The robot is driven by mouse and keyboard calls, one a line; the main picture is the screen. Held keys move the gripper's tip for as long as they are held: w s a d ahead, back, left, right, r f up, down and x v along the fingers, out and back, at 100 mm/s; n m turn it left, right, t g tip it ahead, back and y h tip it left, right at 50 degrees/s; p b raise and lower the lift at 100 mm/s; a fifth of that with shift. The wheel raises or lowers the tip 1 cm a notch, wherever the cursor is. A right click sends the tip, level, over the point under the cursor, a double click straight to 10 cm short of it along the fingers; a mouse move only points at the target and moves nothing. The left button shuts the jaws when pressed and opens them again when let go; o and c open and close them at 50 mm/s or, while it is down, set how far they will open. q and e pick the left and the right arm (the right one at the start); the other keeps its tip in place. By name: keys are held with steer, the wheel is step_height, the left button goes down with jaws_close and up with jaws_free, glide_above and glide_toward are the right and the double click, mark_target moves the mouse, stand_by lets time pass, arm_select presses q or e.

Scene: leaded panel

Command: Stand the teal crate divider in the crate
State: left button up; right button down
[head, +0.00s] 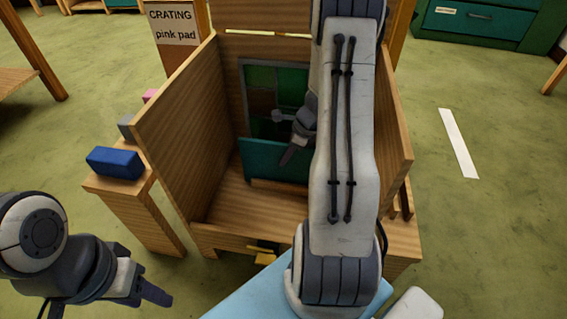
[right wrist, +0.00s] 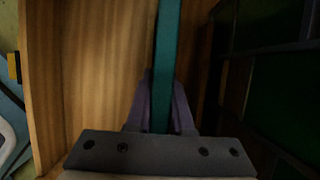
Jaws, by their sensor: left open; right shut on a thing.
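The teal crate divider (head: 262,160) is upright inside the open-fronted wooden crate (head: 180,120), in front of the leaded panel (head: 262,88) with its green and brown panes. My right gripper (head: 292,150) reaches in from above and is shut on the divider. In the right wrist view the divider (right wrist: 166,50) runs edge-on between the two fingers (right wrist: 160,100). My right arm hides the divider's right part. I cannot tell whether its lower edge touches the wooden strip on the crate floor. My left gripper (head: 147,288) is open and empty, outside the crate at lower left.
A blue block (head: 115,163), a grey block (head: 126,126) and a pink pad (head: 150,96) sit on a wooden ledge left of the crate. A sign (head: 173,25) reads "CRATING pink pad".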

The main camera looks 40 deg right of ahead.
steer(key=shift+f, duration=0.2)
steer(key=c, duration=0.8)
jaws_free()
steer(key=shift+a+f, duration=0.1)
